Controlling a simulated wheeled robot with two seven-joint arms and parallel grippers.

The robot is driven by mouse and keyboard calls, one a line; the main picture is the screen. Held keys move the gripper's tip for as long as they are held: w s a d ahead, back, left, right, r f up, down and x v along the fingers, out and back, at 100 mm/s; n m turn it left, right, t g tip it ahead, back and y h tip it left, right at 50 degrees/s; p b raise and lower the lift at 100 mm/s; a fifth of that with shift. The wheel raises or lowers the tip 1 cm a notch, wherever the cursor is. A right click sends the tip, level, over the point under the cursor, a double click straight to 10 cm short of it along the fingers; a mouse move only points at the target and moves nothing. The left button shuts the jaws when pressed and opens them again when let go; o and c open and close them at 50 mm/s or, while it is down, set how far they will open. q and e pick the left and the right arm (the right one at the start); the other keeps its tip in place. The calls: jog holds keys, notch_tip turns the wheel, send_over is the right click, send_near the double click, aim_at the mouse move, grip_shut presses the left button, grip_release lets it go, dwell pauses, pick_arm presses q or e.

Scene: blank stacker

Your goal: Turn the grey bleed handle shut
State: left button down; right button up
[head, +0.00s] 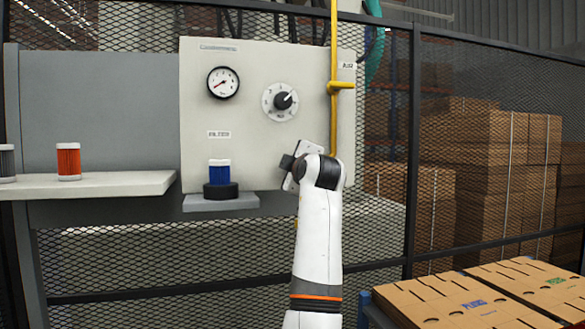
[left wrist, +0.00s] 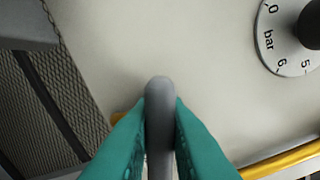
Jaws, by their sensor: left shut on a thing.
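The grey bleed handle (left wrist: 159,92) is a rounded bar in the left wrist view, its free end pointing up in that picture. My left gripper (left wrist: 158,125) has its teal fingers on both sides of the handle and is shut on it. In the head view my left arm reaches up to the lower right of the pale panel (head: 250,65). My wrist there hides the handle and the fingertips. How far the handle is turned cannot be told. My right gripper is not in view.
A yellow pipe (head: 334,50) with a yellow lever (head: 341,86) runs down beside my wrist. The panel carries a gauge (head: 223,83), a black dial knob (head: 283,101) and a blue filter (head: 220,171). A red filter (head: 68,160) stands on the left shelf (head: 110,184).

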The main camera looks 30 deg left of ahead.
pick_arm(q)
jog(key=shift+f+n, duration=0.15)
jog(key=shift+n, duration=1.95)
jog(key=c, duration=1.4)
grip_release()
jog(key=shift+c, duration=0.2)
jog(key=b+v, duration=0.5)
jog(key=v, duration=0.7)
jog(key=shift+s+a, duration=0.1)
